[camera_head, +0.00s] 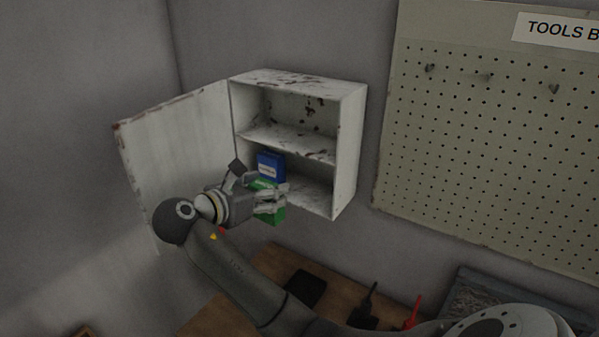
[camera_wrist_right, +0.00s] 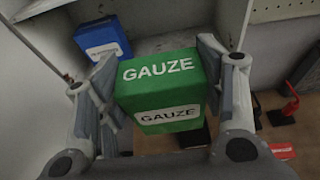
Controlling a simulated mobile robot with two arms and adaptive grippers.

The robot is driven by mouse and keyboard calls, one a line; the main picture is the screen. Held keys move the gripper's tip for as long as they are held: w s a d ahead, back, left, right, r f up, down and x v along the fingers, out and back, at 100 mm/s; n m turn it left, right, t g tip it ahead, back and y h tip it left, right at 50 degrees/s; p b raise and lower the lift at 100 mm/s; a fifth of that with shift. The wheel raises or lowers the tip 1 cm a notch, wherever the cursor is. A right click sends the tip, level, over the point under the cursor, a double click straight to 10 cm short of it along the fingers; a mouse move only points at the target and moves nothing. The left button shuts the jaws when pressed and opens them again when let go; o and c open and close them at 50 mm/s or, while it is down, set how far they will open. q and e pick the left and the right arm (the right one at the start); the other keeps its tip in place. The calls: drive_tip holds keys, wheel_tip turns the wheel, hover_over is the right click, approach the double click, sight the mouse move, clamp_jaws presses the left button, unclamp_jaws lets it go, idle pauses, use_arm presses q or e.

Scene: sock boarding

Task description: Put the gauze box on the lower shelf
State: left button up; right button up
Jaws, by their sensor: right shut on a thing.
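The green gauze box (camera_wrist_right: 160,88) is between the fingers of my right gripper (camera_wrist_right: 163,95) in the right wrist view, its label reading GAUZE. In the head view my right gripper (camera_head: 272,199) is shut on the gauze box (camera_head: 268,215) at the front of the open wall cabinet (camera_head: 349,150). The box is partly hidden by the fingers. The lower shelf (camera_head: 312,196) is the cabinet's bottom compartment. Whether the box touches the shelf I cannot tell. My left gripper is not in view.
A blue box (camera_head: 270,166) stands at the left of the lower compartment, also in the right wrist view (camera_wrist_right: 102,40). The cabinet door (camera_head: 172,150) hangs open to the left. The lower shelf's right side looks free. A wooden table (camera_head: 262,262) with tools lies below.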

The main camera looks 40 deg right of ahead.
drive_tip(key=w+d+p, duration=0.1)
drive_tip(key=d, duration=0.3)
drive_tip(key=w+d+p, duration=0.1)
drive_tip(key=d, duration=0.2)
drive_tip(key=w+d+p, duration=0.1)
drive_tip(key=d, duration=0.3)
drive_tip(key=shift+w+d+p, duration=0.1)
drive_tip(key=shift+d+p, duration=0.2)
drive_tip(key=shift+p, duration=0.05)
drive_tip(key=p+x, duration=0.2)
drive_tip(key=x, duration=0.1)
drive_tip(key=shift+w+d, duration=0.1)
drive_tip(key=shift+d, duration=0.25)
drive_tip(key=shift+d+f, duration=0.1)
drive_tip(key=shift+f, duration=0.25)
drive_tip(key=shift+f, duration=0.1)
drive_tip(key=o, duration=0.8)
drive_tip(key=shift+o, duration=0.2)
